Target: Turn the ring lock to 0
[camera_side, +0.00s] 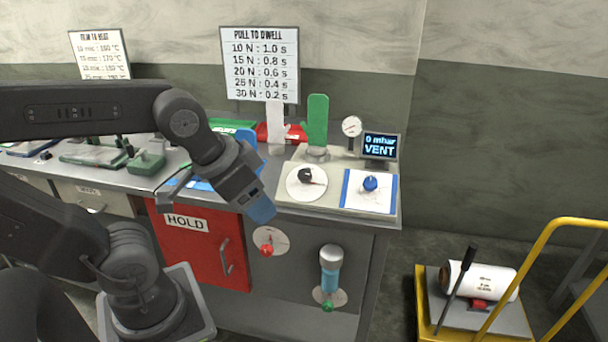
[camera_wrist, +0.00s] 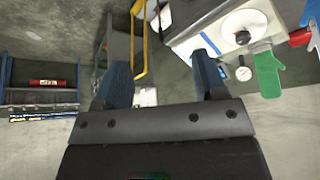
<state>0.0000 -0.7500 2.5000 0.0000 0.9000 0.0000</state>
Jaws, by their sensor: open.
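No label for the ring lock is readable, so I cannot tell which control it is. A white round dial with a black knob (camera_side: 306,175) lies on the bench's pale panel, and a blue knob (camera_side: 370,184) sits on a blue-edged plate to its right. A red knob on a white disc (camera_side: 267,247) is on the bench front. My gripper (camera_side: 262,209) is open and empty, in front of and left of the dial. In the wrist view, its blue fingers (camera_wrist: 160,75) are apart, with the black-knobbed dial (camera_wrist: 242,37) beyond them at upper right.
A gauge (camera_side: 351,127) and a screen reading 0 mbar VENT (camera_side: 380,146) stand at the right. A yellow trolley (camera_side: 426,300) stands at the right.

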